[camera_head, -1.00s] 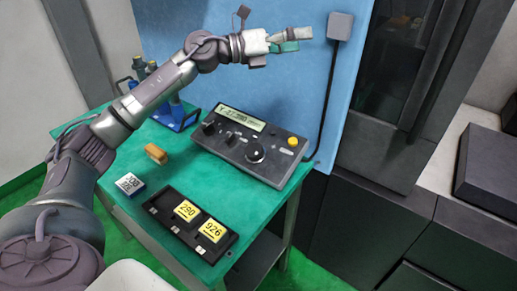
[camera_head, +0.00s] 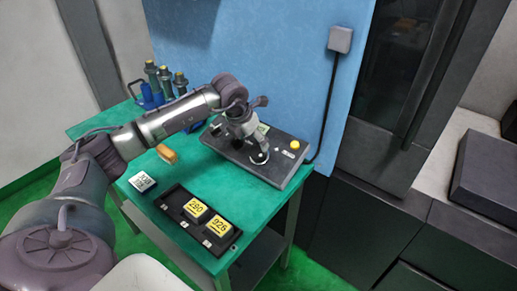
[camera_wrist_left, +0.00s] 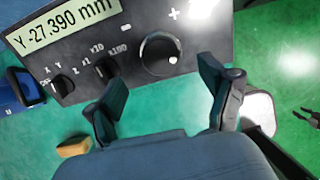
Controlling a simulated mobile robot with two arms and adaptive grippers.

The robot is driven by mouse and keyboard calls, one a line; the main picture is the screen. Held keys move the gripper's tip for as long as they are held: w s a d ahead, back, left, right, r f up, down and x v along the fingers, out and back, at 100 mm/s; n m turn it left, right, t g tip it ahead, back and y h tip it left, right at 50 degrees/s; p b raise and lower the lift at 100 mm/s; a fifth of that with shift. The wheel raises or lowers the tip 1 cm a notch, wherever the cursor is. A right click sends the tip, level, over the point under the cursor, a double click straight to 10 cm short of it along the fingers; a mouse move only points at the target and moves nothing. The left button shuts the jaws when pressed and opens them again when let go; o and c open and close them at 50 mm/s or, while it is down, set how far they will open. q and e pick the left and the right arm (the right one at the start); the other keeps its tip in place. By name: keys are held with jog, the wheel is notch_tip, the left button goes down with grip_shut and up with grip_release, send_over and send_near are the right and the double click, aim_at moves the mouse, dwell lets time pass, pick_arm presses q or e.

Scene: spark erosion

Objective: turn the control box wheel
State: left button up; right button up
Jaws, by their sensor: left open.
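The dark grey control box (camera_head: 283,168) lies on the green table. Its round wheel (camera_head: 259,157) is a black knob with a light rim; it also shows in the left wrist view (camera_wrist_left: 160,55), between smaller knobs and a plus mark. My left gripper (camera_head: 257,148) is over the box, pointing down close above the wheel and partly hiding the panel. In the left wrist view its two fingers (camera_wrist_left: 166,88) are apart and empty, with the wheel ahead between them. I cannot tell whether a finger touches it. My right gripper is not clearly seen.
A black tray (camera_head: 235,236) with yellow-labelled blocks sits at the table's front. A white-labelled block (camera_head: 142,182) and an orange-brown piece (camera_head: 166,153) lie left of the box. Tool holders (camera_head: 165,83) stand in a blue rack behind. A yellow button (camera_head: 295,145) is on the box.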

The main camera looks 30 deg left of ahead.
aim_at(258, 151)
pick_arm(q)
jog(key=p+x, duration=0.1)
jog(key=x, duration=0.6)
jog(key=shift+w, duration=0.1)
jog(key=c, duration=1.1)
